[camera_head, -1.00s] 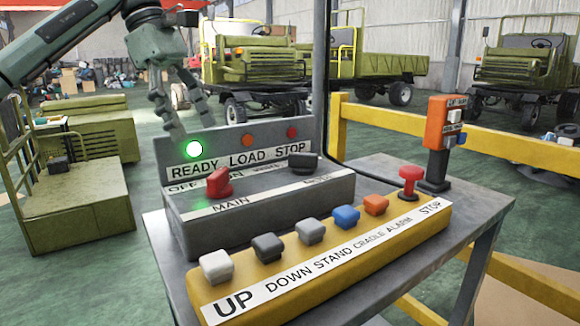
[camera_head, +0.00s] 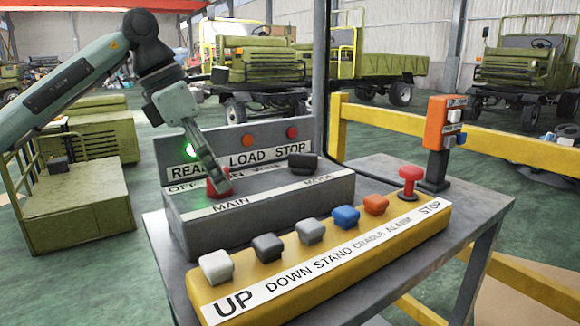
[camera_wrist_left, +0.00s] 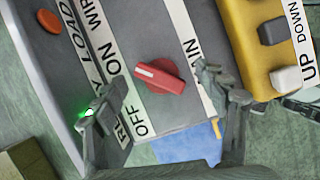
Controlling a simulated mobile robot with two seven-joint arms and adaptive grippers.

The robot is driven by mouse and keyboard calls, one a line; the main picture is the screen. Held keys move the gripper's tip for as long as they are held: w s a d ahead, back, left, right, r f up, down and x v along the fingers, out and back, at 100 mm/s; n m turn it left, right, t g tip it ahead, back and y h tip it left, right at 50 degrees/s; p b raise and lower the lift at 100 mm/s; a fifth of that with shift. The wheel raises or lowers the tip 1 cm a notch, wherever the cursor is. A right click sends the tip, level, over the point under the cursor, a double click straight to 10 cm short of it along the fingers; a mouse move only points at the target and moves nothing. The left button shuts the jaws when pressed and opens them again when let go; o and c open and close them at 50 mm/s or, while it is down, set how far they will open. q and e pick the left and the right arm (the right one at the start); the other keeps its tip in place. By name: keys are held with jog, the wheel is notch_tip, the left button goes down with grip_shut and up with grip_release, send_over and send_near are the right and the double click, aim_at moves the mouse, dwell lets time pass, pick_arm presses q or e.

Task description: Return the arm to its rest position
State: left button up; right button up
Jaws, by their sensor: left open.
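My left gripper (camera_head: 212,180) is down at the red MAIN knob (camera_head: 222,190) on the grey switch box. In the left wrist view its two fingers (camera_wrist_left: 163,84) are open, one on either side of the red knob (camera_wrist_left: 160,77), with nothing gripped. I cannot tell whether a finger touches the knob. The knob's white mark lies at its end toward the ON label. The green READY lamp (camera_head: 191,150) is lit, partly hidden by the gripper. My right gripper is not in view.
A yellow button box (camera_head: 330,262) with several buttons and a red stop button (camera_head: 411,178) sits in front on the metal table (camera_head: 478,200). An orange control post (camera_head: 440,125) stands at the right. Yellow rails (camera_head: 480,145) and green trucks (camera_head: 262,62) are behind.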

pick_arm(q)
jog(key=shift+n+t, duration=0.4)
jog(key=shift+n, duration=0.8)
jog(key=shift+s+n+y, duration=0.1)
jog(key=shift+n+y, duration=0.2)
jog(key=shift+n, duration=0.2)
jog(key=shift+d+n+t+y+b, duration=0.1)
jog(key=shift+n+t+y+b, duration=0.3)
jog(key=shift+n, duration=0.7)
jog(key=shift+n+t, duration=0.3)
jog(key=shift+n, duration=0.8)
jog(key=shift+d+r+n+y, duration=0.1)
jog(key=shift+n+y, duration=0.5)
jog(key=shift+n, duration=0.4)
jog(key=shift+s+n+t+y, duration=0.1)
jog(key=shift+n+t+y, duration=0.2)
jog(key=shift+n, duration=0.4)
jog(key=shift+r, duration=0.15)
jog(key=shift+s+r, duration=0.15)
jog(key=shift+r, duration=0.1)
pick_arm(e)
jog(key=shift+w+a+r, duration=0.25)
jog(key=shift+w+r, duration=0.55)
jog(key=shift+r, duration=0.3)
